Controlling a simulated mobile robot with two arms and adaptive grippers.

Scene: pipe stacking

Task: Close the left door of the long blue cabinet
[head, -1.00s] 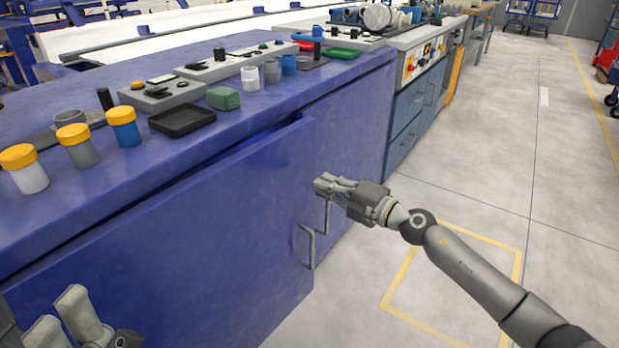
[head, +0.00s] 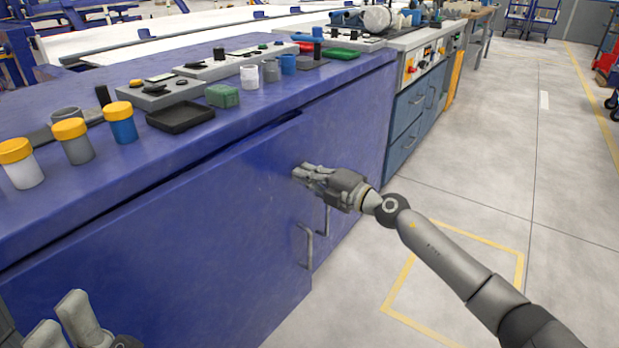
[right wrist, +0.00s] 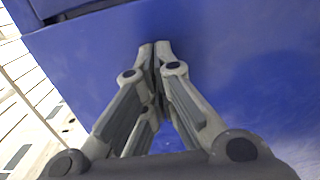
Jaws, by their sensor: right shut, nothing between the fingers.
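The long blue cabinet (head: 346,120) runs along the left of the head view. Its left door (head: 200,230) is ajar, with a narrow dark gap below the worktop. The door's handle (head: 309,246) is near its free right edge. My right gripper (head: 296,174) is shut and empty, its fingertips at the door's outer face near the upper free corner. In the right wrist view the shut fingertips (right wrist: 154,46) are at the blue surface; I cannot tell for sure if they touch. My left gripper (head: 60,312) is open at the bottom left, in front of the door.
On the worktop stand yellow-capped jars (head: 76,141), a black tray (head: 180,116), a green block (head: 222,96) and control boxes (head: 160,93). A grey-blue drawer unit (head: 407,120) stands beyond the cabinet. The floor (head: 480,170) to the right is clear.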

